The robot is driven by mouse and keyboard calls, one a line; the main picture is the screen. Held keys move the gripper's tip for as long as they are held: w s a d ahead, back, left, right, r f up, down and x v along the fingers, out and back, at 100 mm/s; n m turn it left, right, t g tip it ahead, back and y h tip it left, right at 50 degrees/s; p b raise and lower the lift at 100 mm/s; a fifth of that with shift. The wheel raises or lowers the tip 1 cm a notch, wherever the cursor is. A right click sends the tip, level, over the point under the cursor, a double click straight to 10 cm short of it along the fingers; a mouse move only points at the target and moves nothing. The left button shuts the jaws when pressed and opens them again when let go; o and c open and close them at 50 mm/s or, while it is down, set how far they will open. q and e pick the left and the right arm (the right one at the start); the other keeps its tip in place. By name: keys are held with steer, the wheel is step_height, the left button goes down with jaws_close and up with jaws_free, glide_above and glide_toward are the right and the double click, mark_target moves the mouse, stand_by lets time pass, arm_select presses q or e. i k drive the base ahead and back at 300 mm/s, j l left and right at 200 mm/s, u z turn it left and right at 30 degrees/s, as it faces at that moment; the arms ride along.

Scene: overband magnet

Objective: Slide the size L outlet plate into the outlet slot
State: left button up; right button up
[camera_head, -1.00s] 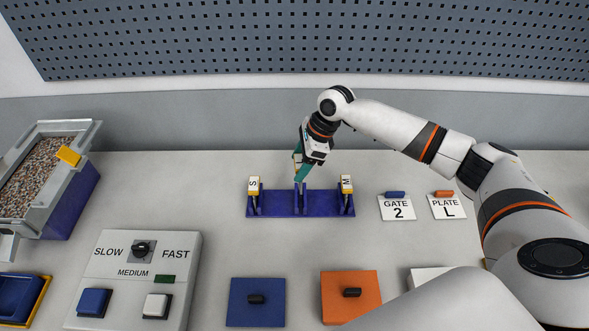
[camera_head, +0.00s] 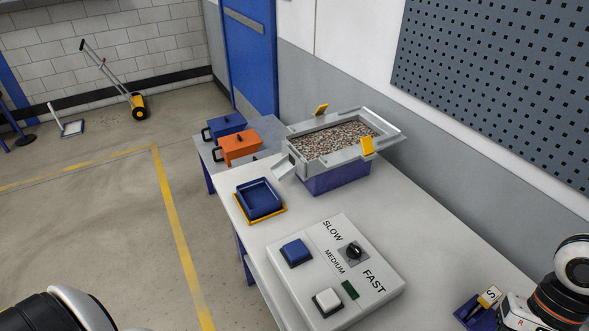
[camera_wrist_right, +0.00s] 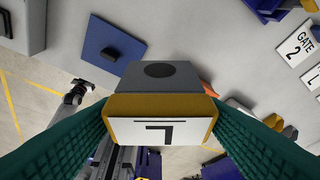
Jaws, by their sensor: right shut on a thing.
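My right gripper (camera_wrist_right: 160,112) has green fingers and is shut on the L outlet plate (camera_wrist_right: 160,104), whose yellow top bears a white label with an L. A grey part with a dark round spot shows right behind the label. In the head view, my right wrist is at the lower right corner by the blue plate rack (camera_head: 466,309), and its fingers are out of frame. The grey feeder trough (camera_head: 377,118) full of gravel stands at the back with two yellow tabs and a chute at its left end. I cannot make out the outlet slot. My left gripper is not in view.
The control box (camera_head: 312,255) stands at the front edge of the table. A blue tray (camera_head: 259,197) sits by the trough's chute. Blue (camera_head: 226,122) and orange (camera_head: 240,147) bins stand beyond. The table between the control box and the back wall is clear.

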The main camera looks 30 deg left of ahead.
mark_target(301, 150)
steer(key=u, duration=0.4)
steer(key=j+u, duration=0.1)
steer(key=u, duration=0.3)
steer(key=i+u, duration=0.1)
steer(key=u, duration=0.3)
steer(key=j+u, duration=0.1)
steer(key=u, duration=0.3)
steer(key=i+j+u, duration=0.2)
steer(key=i, duration=0.6)
steer(key=l, duration=0.1)
